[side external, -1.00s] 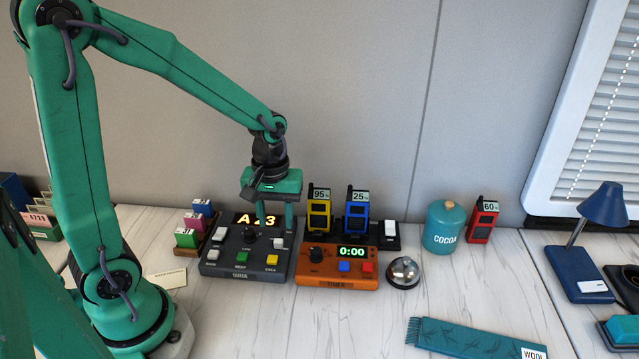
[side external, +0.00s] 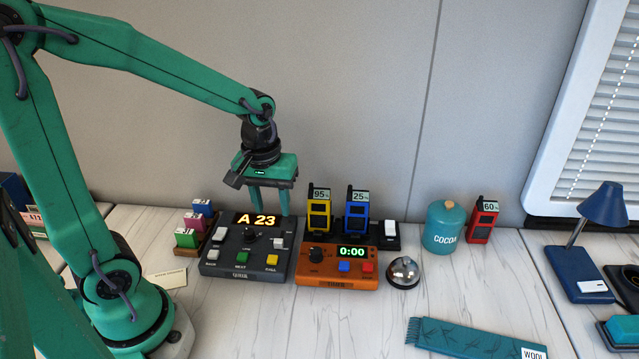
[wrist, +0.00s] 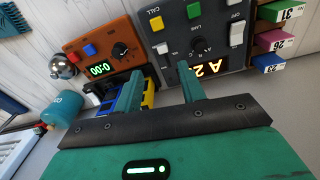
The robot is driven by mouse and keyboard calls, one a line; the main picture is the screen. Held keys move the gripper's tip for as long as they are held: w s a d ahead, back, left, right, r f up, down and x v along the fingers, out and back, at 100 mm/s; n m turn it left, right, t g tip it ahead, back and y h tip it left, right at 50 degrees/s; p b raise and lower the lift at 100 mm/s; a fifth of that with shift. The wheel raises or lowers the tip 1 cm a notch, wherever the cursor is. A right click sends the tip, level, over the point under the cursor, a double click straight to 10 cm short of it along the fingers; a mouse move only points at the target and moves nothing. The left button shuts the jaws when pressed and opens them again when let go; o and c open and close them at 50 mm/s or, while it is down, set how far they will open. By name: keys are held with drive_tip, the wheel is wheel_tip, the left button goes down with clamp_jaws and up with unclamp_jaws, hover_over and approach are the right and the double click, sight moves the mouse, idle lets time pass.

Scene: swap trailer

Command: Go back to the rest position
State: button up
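My gripper (side external: 271,206) hangs above the back edge of the dark grey queue box (side external: 222,263), whose display (side external: 256,219) reads A 23. Its two green fingers point down and stand apart, with nothing between them. In the wrist view my gripper (wrist: 158,85) also shows spread and empty, and the grey box (wrist: 178,42) lies past its fingertips. The fingers look clear of the box's knob and buttons.
An orange timer (side external: 318,281) reading 0:00 stands right of the grey box. Behind it are yellow (side external: 319,212) and blue (side external: 357,216) radios. A bell (side external: 404,272), a cocoa jar (side external: 443,228), a red radio (side external: 482,222) and a scarf (side external: 465,339) are farther right.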

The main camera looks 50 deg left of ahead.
drive_tip(key=s+d+r+m+t, duration=0.2)
drive_tip(key=s+r+m+t, duration=0.2)
drive_tip(key=s+r+m, duration=0.3)
drive_tip(key=shift+s+r+m+t, duration=0.35)
drive_tip(key=shift+s+r, duration=0.2)
drive_tip(key=shift+r, duration=1.05)
drive_tip(key=shift+o, duration=0.8)
